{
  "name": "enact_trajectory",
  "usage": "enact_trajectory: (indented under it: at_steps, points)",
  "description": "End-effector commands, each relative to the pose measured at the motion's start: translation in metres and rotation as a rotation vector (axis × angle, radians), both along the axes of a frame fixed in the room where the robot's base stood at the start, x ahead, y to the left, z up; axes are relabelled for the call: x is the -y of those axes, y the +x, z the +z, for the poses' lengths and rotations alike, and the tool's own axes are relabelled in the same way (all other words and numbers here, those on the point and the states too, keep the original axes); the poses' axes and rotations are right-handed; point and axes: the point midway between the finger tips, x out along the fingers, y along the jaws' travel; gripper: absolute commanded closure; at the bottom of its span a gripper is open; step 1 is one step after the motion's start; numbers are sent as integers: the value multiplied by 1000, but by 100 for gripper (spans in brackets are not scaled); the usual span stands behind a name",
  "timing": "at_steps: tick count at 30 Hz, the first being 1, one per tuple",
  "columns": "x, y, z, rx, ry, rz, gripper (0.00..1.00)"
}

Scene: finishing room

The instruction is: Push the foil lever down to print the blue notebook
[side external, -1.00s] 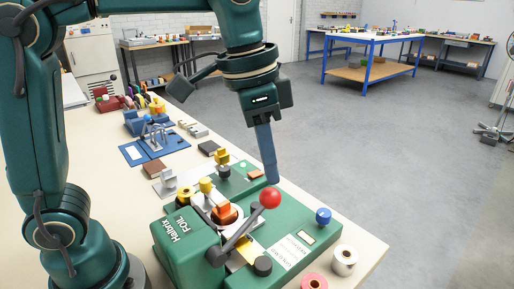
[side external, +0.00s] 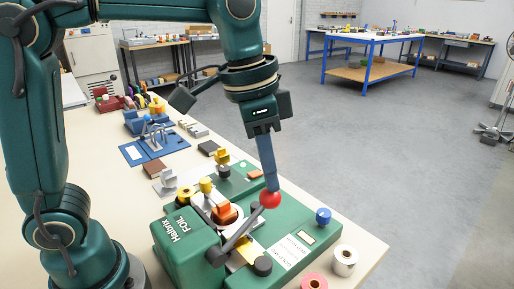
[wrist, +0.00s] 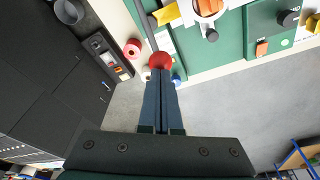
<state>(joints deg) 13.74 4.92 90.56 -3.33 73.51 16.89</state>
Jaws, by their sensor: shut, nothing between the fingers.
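The green foil press (side external: 190,252), labelled "Haltrix FOIL", stands at the near end of the bench. Its grey lever (side external: 238,234) slants up to a red ball knob (side external: 270,200). My gripper (side external: 269,188) is shut and empty, with its blue-grey fingers pointing down at the top of the knob. In the wrist view the lever (wrist: 146,28) ends in the red knob (wrist: 160,61), right at my fingertips (wrist: 161,72). They look to be touching, but a small gap cannot be ruled out. I cannot make out a blue notebook under the press.
A blue knob (side external: 323,215), a silvery roll (side external: 344,259) and a pink roll (side external: 314,281) are near the press's right side. A blue board with a metal device (side external: 152,143) lies farther back on the bench.

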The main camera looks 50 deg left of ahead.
Motion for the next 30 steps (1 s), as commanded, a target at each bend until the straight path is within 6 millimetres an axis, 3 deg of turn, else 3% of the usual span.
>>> enact_trajectory:
  at_steps: [30]
  points:
    - [0,4,-42,-6,1,0,100]
